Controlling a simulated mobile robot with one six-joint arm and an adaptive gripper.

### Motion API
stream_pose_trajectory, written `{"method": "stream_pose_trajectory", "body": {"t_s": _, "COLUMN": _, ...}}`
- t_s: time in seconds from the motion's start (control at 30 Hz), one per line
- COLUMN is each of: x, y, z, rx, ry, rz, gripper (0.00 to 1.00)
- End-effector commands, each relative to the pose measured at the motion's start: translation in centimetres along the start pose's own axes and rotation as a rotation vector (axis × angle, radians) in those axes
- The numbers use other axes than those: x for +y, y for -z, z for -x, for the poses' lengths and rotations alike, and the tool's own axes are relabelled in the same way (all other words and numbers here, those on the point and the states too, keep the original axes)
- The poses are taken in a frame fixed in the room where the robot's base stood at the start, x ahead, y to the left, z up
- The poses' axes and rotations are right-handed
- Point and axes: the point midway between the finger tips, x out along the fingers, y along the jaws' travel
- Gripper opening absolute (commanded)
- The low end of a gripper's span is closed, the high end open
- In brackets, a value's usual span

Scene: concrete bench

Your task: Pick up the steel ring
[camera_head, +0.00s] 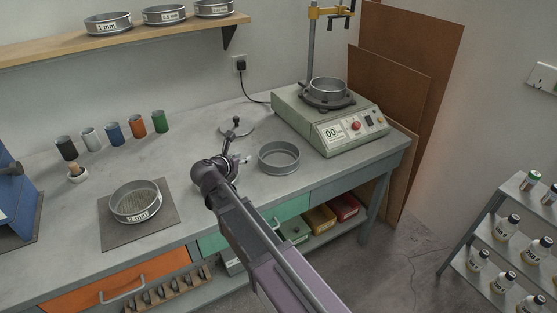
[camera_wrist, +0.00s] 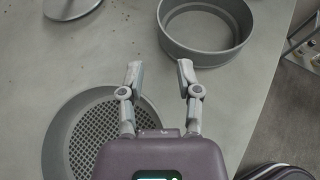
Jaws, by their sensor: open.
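The steel ring (camera_head: 279,168) stands on the concrete bench, right of my gripper (camera_head: 243,159) in the head view. In the wrist view the ring (camera_wrist: 203,56) is at the top, beyond the fingertips and mostly to their right. My gripper (camera_wrist: 159,72) is open, with nothing between its fingers. The fingers appear above the bench and apart from the ring.
A green-grey machine (camera_head: 330,127) carries a sieve (camera_head: 328,88). A labelled sieve (camera_head: 136,203) sits on a mat (camera_head: 161,230).

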Motion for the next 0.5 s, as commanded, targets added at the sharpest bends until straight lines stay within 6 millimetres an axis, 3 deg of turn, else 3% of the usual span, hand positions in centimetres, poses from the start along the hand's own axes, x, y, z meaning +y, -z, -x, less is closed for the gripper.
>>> {"method": "stream_pose_trajectory", "body": {"t_s": 0.5, "x": 0.0, "y": 0.2, "z": -6.9, "rx": 0.001, "ry": 0.001, "rz": -0.002, "gripper": 0.44}}
